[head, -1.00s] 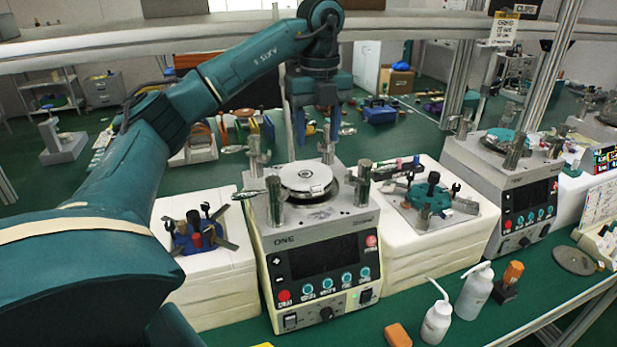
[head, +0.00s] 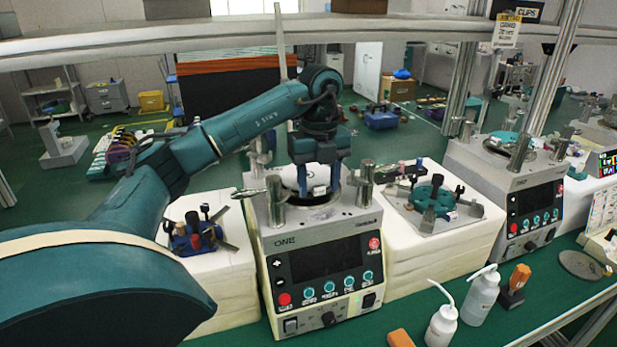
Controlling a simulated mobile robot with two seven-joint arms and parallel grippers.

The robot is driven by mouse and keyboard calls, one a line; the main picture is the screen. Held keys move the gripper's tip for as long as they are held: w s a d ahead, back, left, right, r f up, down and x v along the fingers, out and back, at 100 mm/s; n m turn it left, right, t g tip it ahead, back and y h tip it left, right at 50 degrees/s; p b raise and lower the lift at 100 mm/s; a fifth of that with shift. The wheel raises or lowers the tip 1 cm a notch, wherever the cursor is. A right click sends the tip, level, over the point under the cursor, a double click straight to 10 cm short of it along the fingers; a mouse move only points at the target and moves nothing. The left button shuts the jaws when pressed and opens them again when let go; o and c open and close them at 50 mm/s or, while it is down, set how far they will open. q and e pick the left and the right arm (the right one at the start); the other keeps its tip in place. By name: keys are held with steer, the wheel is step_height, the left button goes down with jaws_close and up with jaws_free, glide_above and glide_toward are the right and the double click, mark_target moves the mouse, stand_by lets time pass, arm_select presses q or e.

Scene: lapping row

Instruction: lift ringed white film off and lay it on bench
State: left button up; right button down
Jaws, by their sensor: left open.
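The ringed white film (head: 316,176) is a pale round piece on top of the near lapping machine (head: 320,262). In the head view, I see it partly, between and behind the fingers of my left gripper (head: 318,188). My left gripper points down over it, with one blue finger at each side and its jaws open. I cannot tell whether the fingertips touch the ring. The gripper hides much of the film. My right gripper is out of view. The green bench (head: 420,318) shows in front of the machine.
Metal posts (head: 276,200) stand around the machine's plate. White blocks with fixtures (head: 436,198) flank it. Two white bottles (head: 441,325), an orange block (head: 400,339) and an orange-handled tool (head: 514,284) stand on the front bench. A beam crosses above.

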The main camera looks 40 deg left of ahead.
arm_select(q)
steer(key=shift+c, duration=0.3)
steer(key=c, duration=1)
